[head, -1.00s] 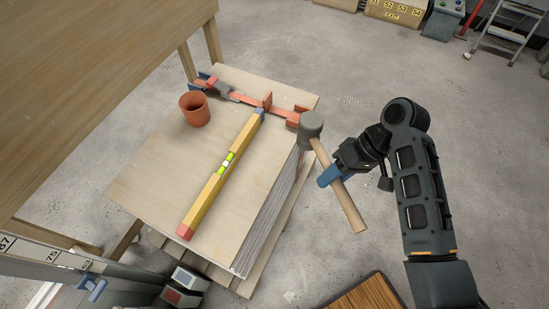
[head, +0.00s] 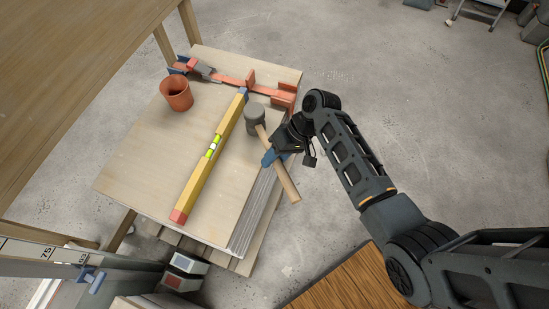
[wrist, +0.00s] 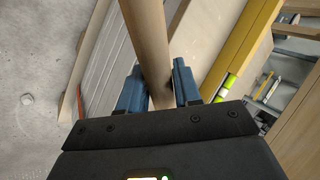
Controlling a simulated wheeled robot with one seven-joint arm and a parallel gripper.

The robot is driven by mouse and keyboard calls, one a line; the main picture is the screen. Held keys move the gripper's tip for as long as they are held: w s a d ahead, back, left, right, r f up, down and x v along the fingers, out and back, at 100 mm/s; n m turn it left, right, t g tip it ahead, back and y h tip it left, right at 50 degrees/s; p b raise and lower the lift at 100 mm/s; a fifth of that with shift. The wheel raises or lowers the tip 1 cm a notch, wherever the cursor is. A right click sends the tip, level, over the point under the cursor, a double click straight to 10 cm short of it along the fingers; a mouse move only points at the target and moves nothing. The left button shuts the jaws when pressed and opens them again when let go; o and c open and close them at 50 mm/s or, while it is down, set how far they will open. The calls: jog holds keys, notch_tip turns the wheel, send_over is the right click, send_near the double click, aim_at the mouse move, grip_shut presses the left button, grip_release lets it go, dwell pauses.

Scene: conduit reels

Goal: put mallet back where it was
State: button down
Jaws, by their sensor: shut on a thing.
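The mallet (head: 278,165) has a grey head and a pale wooden handle. My gripper (head: 268,159) is shut on its handle. In the head view the mallet head shows over the right part of the plywood stack (head: 140,165), right of the yellow level, and the handle slants down to the right past the stack's edge. I cannot tell whether the mallet touches the stack. In the wrist view the handle (wrist: 150,50) runs between the two blue fingers (wrist: 160,92); the mallet head is out of that view.
On the stack lie a yellow level (head: 203,170), an orange clamp (head: 230,79) along the far edge and a terracotta pot (head: 176,94). A wooden table (head: 70,80) stands at left. A brown wooden surface (head: 345,283) is at the bottom. Bare board shows around the level.

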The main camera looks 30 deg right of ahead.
jog(key=shift+f, duration=0.55)
jog(key=c, duration=0.8)
grip_release()
jog(key=shift+f, duration=0.1)
jog(key=v, duration=1.2)
jog(key=shift+s, duration=0.1)
